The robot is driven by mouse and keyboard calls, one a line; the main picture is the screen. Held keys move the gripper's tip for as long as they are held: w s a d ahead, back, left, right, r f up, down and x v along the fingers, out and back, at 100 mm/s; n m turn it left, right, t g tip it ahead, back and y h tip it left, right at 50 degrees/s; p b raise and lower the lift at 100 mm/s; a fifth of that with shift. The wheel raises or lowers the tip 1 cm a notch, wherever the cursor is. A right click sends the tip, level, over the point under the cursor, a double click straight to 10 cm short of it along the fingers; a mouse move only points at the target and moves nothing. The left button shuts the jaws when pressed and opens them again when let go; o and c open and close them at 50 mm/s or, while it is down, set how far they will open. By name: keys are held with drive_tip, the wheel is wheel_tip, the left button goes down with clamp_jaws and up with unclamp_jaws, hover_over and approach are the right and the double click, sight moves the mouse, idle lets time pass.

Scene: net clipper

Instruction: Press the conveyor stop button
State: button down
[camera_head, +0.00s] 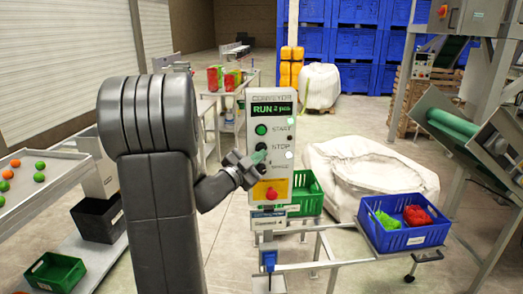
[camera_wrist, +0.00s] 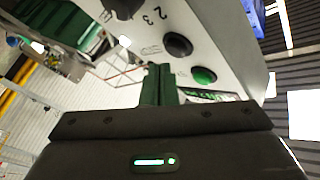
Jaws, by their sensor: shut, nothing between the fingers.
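The grey control panel (camera_head: 279,155) stands upright in the middle of the head view, and its display (camera_head: 271,113) reads RUN 2 pcs. Below are a green START button (camera_head: 261,129) and a dark STOP button (camera_head: 261,145). My gripper (camera_head: 259,157) is shut and empty in front of the panel, just below the STOP button in the picture. In the wrist view the panel appears turned around. The black button (camera_wrist: 178,45) lies just beyond and right of my shut green fingers (camera_wrist: 158,70), with the green button (camera_wrist: 204,75) farther right. I see no clear contact.
A red button on a yellow plate (camera_head: 272,193) sits low on the panel. A dark knob (camera_wrist: 122,8) shows in the wrist view. A blue crate (camera_head: 403,238) with green and red bags stands right, and a green crate (camera_head: 306,190) is behind the panel.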

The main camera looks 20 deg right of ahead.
drive_tip(key=shift+w, duration=0.15)
drive_tip(key=shift+w+d, duration=0.1)
drive_tip(key=shift+w, duration=0.15)
drive_tip(key=shift+w+d, duration=0.15)
drive_tip(key=shift+w, duration=0.25)
idle(0.7)
idle(0.3)
drive_tip(key=shift+s+a+b, duration=0.25)
drive_tip(key=shift+s+b, duration=0.25)
drive_tip(key=shift+s, duration=0.3)
drive_tip(key=s, duration=0.1)
drive_tip(key=s+a+b, duration=0.1)
drive_tip(key=s, duration=0.2)
drive_tip(key=shift+s+a, duration=0.3)
drive_tip(key=shift+s, duration=0.1)
drive_tip(key=shift+w, duration=0.1)
